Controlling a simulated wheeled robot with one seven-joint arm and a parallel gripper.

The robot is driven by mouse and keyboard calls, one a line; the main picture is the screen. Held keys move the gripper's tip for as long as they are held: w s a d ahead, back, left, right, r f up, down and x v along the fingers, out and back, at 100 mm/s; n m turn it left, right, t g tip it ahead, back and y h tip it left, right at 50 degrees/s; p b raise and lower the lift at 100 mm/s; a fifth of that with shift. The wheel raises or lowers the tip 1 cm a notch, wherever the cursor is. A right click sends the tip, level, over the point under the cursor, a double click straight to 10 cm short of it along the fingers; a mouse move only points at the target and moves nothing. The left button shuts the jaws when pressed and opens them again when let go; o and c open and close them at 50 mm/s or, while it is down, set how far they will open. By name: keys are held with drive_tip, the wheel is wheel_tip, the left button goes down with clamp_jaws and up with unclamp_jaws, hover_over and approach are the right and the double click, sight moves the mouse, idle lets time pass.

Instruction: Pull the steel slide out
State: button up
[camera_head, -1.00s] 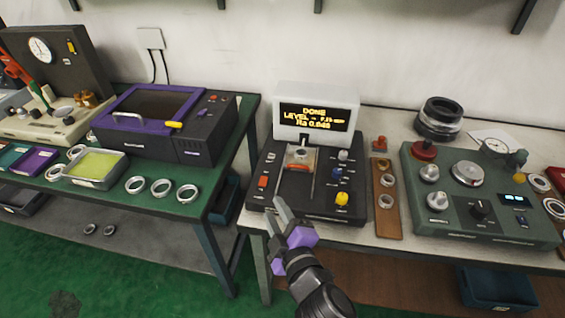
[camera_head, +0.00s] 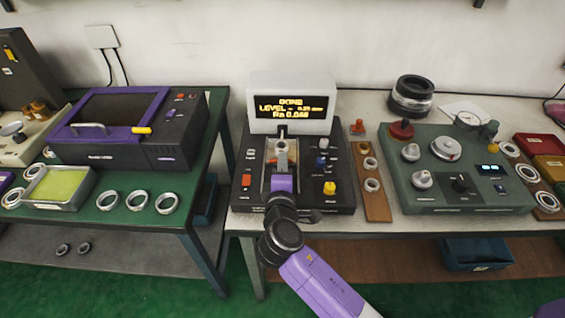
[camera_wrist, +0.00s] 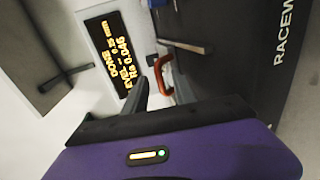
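The black measuring instrument (camera_head: 333,165) stands on the right bench, its display (camera_head: 291,108) reading DONE and Ra 0.046. Its steel slide (camera_head: 268,172) lies in a channel at the centre, with a pale ring-like part (camera_head: 282,152) on it. My gripper (camera_head: 282,172) is over the front of the slide, pointing at the instrument, and hides much of it. In the wrist view an orange-brown curved handle (camera_wrist: 162,76) sits just past a dark finger (camera_wrist: 142,95).
A wooden strip (camera_head: 375,204) with small rings lies right of the instrument, beside a green control box (camera_head: 450,165). On the left bench stand a purple-framed machine (camera_head: 180,140), a tray of yellow-green content (camera_head: 60,187) and several rings. A gap separates the benches.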

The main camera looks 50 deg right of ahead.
drive_tip(key=shift+w+d+f, duration=0.15)
drive_tip(key=shift+w+d, duration=0.25)
drive_tip(key=shift+d, duration=0.1)
clamp_jaws()
idle(1.2)
